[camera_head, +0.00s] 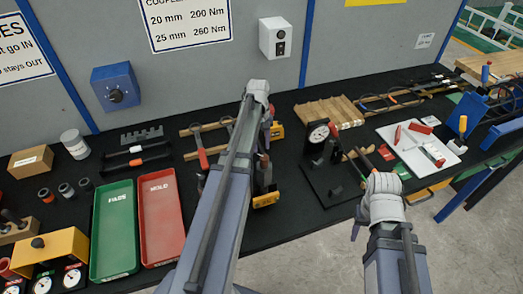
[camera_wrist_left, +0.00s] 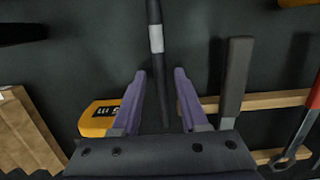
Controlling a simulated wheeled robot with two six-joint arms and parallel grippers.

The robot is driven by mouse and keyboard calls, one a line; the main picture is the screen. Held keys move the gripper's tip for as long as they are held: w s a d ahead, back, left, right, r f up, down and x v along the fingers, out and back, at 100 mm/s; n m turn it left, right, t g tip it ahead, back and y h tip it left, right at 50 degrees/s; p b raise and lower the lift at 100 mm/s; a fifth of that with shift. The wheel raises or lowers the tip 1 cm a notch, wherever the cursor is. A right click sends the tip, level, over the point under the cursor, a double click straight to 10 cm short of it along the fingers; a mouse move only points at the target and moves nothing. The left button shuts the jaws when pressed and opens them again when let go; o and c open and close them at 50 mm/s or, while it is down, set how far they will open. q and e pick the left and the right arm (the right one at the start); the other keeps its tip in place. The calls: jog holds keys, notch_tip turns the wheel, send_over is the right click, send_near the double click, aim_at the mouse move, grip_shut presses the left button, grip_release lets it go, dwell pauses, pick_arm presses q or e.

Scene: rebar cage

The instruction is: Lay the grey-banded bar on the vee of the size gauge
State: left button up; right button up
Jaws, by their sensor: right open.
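The grey-banded bar (camera_wrist_left: 156,38) is a thin black rod with a light grey band, seen in the left wrist view. Its lower end lies between the two purple fingers of my left gripper (camera_wrist_left: 160,74), which are open with a gap on each side. In the head view my left arm hides that bar and those fingertips. The size gauge appears to be the stand with the white dial (camera_head: 318,134), right of my left arm; its vee is too small to make out. My right gripper (camera_head: 376,180) is right of this gauge; its fingers are mostly hidden.
A green tray (camera_head: 114,240) and a red tray (camera_head: 160,215) lie left of my left arm. Two banded black bars (camera_head: 136,155) lie behind them. A yellow tool (camera_wrist_left: 98,118) lies beside the left fingers.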

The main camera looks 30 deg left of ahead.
pick_arm(q)
grip_shut()
dwell(1.1)
